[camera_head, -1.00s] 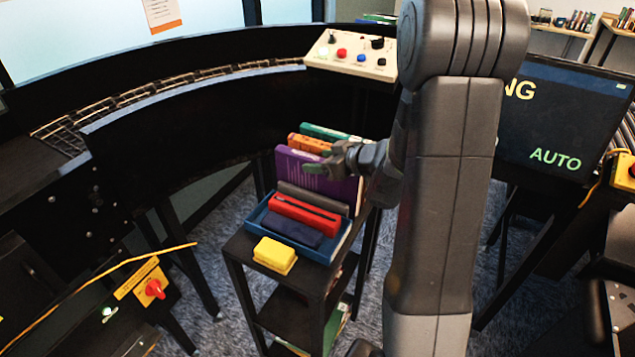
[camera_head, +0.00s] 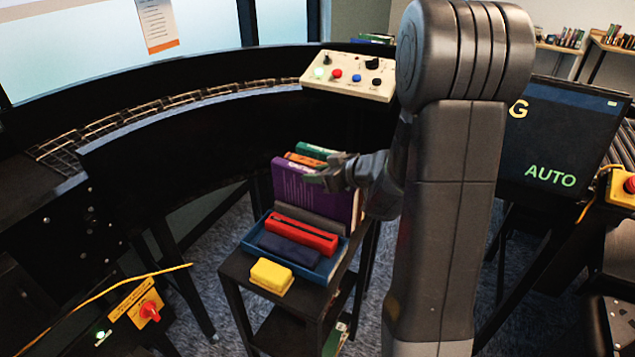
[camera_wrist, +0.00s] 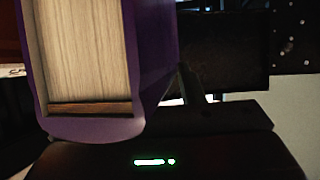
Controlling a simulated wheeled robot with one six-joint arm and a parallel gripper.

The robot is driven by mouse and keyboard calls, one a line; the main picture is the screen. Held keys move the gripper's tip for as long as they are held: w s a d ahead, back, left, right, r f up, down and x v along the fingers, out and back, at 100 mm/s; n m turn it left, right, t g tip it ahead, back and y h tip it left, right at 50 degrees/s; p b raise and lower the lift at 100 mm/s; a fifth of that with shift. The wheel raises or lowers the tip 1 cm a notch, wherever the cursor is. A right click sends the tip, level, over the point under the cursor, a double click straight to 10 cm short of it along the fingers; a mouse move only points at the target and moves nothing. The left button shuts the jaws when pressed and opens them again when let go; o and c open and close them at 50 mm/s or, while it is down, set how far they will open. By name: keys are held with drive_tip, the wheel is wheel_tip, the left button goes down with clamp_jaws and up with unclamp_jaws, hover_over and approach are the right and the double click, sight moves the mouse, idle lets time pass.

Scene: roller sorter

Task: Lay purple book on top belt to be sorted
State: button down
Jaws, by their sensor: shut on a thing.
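My gripper (camera_head: 325,178) is shut on the upper right part of the book. In the wrist view the purple book (camera_wrist: 90,60) fills the upper left, with its pale page edges facing the camera. The fingertips are partly hidden in the head view and do not show clearly in the wrist view. The curved roller belt (camera_head: 150,110) runs behind the cart, higher than the book.
The blue tray (camera_head: 252,238) also holds a red case (camera_head: 302,233) and a dark blue pouch (camera_head: 290,250). A yellow block (camera_head: 271,276) sits in front. Orange and green books stand behind the purple one. A control box (camera_head: 348,75) and a screen (camera_head: 550,140) are near my arm.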

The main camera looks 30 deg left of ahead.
wheel_tip(320, 180, up, 8)
drive_tip(key=shift+r+p, duration=0.15)
drive_tip(key=shift+p, duration=0.4)
